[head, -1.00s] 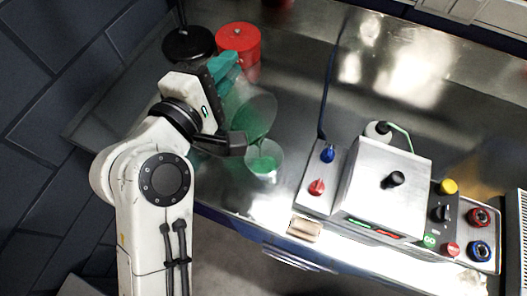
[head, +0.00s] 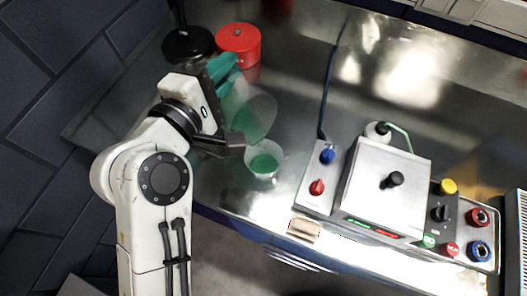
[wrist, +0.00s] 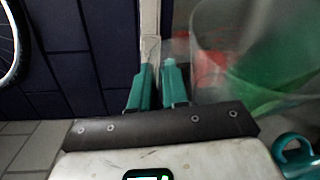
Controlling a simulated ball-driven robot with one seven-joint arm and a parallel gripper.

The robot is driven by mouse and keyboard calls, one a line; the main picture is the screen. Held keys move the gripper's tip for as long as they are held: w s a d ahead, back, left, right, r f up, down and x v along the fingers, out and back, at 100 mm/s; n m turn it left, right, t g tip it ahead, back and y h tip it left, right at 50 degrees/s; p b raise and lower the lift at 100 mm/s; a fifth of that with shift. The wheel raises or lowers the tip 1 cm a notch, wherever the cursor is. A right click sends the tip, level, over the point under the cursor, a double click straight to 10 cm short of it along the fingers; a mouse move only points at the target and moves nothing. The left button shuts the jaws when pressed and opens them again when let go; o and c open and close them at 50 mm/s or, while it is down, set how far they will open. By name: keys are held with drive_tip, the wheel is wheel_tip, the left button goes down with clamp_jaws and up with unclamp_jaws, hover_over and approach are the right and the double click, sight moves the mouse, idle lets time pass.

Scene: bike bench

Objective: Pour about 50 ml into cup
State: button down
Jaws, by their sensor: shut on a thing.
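The cup (head: 281,158) is small and clear and stands upright on the metal bench, with green liquid in its lower part. A clear jug (head: 262,104) with green liquid in it is tilted above and behind the cup. No stream runs between them. My gripper (head: 222,68) has teal fingers and is shut, holding the jug. In the wrist view the fingers (wrist: 160,78) are close together and the jug (wrist: 212,35) fills the right side, with green liquid towards its right. The actual grip contact is hidden.
A red canister (head: 238,43) and a black round object (head: 188,44) stand behind the jug. A metal control box (head: 385,178) with knobs stands to the right, with a small white bottle (head: 378,131) behind it. A beige block (head: 305,230) lies at the bench's front edge.

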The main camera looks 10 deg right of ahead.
drive_tip(key=w+f+n, duration=0.1)
drive_tip(key=w+a+f+g+p, duration=0.1)
drive_tip(key=w+f+n+p, duration=0.1)
drive_tip(key=shift+a+n+g, duration=0.25)
drive_tip(key=shift+n+g, duration=0.05)
drive_tip(key=shift+w+a+f+n, duration=0.1)
drive_tip(key=shift+w+f+n, duration=0.15)
drive_tip(key=shift+f+n, duration=0.2)
drive_tip(key=shift+w+a+n+g, duration=0.1)
drive_tip(key=shift+w+n+g, duration=0.15)
drive_tip(key=shift+g, duration=0.15)
drive_tip(key=shift+w+a+f+n+g, duration=0.2)
drive_tip(key=shift+w+n+g, duration=0.05)
drive_tip(key=shift+w+n, duration=0.15)
drive_tip(key=shift+w+a+f+n+g, duration=0.15)
drive_tip(key=shift+w+f+n+g, duration=0.1)
drive_tip(key=shift+n, duration=0.15)
drive_tip(key=w+a+f+n+g+h+b, duration=0.2)
drive_tip(key=w+f+n+g+b, duration=0.1)
drive_tip(key=f, duration=0.4)
drive_tip(key=shift+w+a+n, duration=0.4)
drive_tip(key=shift+w+n, duration=0.15)
drive_tip(key=shift+n, duration=0.55)
